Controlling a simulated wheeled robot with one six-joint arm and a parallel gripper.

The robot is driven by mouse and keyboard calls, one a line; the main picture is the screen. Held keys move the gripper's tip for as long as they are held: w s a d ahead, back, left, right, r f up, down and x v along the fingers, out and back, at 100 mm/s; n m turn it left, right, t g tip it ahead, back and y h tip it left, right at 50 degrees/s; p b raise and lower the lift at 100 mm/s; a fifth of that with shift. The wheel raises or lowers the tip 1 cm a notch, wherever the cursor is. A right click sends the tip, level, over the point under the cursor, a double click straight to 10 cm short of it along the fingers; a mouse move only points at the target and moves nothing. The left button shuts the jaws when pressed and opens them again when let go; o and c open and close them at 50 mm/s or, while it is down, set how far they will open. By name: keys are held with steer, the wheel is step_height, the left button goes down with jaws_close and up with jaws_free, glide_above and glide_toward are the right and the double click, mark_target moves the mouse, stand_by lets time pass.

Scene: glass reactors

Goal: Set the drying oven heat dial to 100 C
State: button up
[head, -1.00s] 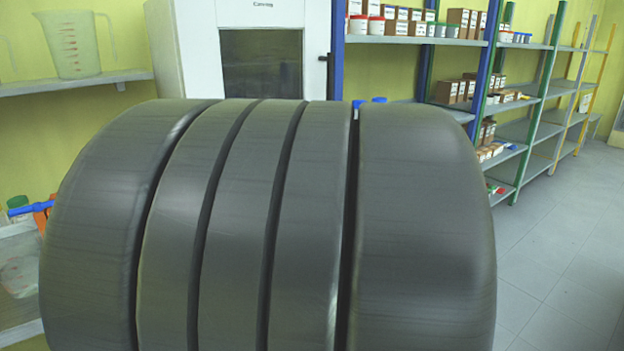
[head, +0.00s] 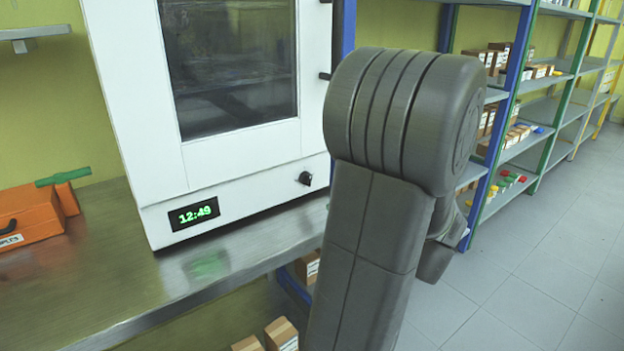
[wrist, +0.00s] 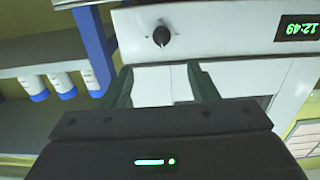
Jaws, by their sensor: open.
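The drying oven (head: 230,185) is a white cabinet with a dark window, standing on a metal bench. Its small black heat dial (head: 305,178) sits at the lower right of the front, and a green display reading 12:49 (head: 195,213) is at the lower left. In the wrist view the oven front appears upside down, with the dial (wrist: 161,36) above my gripper (wrist: 160,78). My gripper's two dark fingers are apart with nothing between them, and the dial lies beyond the fingertips, untouched. The dial's scale marks are too small to read. In the head view the gripper itself is hidden behind my arm.
The metal bench (head: 235,262) has free room in front of the oven. An orange case (head: 28,215) lies at the left. A shelf unit with blue posts (head: 507,105) holds boxes at the right, beside open tiled floor (head: 540,240). White bottles with blue caps (wrist: 48,86) show in the wrist view.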

mark_target(310, 182)
steer(key=p+x, duration=0.2)
steer(key=x, duration=1.1)
steer(key=shift+w+a, duration=0.15)
steer(key=shift+a, duration=0.15)
steer(key=shift+c, duration=0.4)
steer(key=c, duration=0.9)
